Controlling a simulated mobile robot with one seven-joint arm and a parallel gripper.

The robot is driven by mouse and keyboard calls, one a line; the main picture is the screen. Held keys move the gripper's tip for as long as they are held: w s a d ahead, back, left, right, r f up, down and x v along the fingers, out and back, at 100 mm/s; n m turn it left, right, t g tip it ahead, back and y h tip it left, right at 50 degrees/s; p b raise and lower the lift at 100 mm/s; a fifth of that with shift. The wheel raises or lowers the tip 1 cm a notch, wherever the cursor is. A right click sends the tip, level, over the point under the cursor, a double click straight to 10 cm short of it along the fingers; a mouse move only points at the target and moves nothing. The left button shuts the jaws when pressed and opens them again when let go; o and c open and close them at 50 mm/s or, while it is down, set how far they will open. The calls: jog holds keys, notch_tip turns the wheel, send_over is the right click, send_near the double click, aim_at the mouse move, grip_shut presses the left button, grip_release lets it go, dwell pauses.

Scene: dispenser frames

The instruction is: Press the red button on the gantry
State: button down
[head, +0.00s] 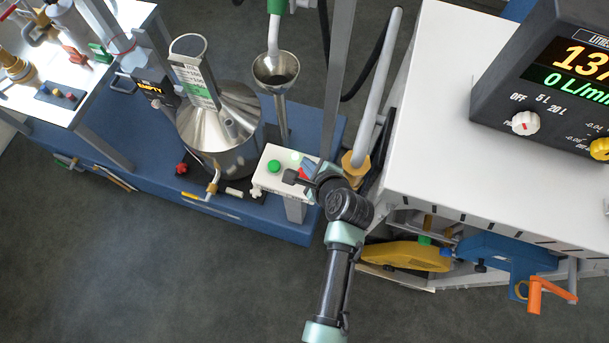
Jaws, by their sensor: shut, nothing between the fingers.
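A small white button panel (262,182) stands on a post on the blue platform. A green button (274,166) sits on its left, with a pale green lamp (295,157) nearby. A patch of red (304,174), likely the red button, shows at the panel's right side, mostly hidden by my gripper. My gripper (292,177) is shut and empty, held over the right part of the panel. I cannot tell whether it touches the red button.
A steel can (215,130) with a gauge stands left of the panel, with a funnel (275,70) on a pipe behind it. Gantry posts rise behind my gripper. A white bench (450,130) with a dark meter box (550,80) fills the right. Floor at front left is clear.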

jog(key=shift+f+b, duration=0.5)
jog(key=shift+f, duration=0.9)
jog(key=shift+f, duration=0.1)
dwell(0.8)
jog(key=shift+f, duration=0.3)
jog(key=shift+f+b, duration=0.45)
jog(key=shift+f, duration=0.05)
dwell(0.8)
jog(key=shift+r, duration=0.1)
jog(key=shift+r+p, duration=0.8)
jog(key=shift+p, duration=0.25)
jog(key=shift+r, duration=0.1)
notch_tip(320, 180, up, 5)
jog(key=p, duration=0.5)
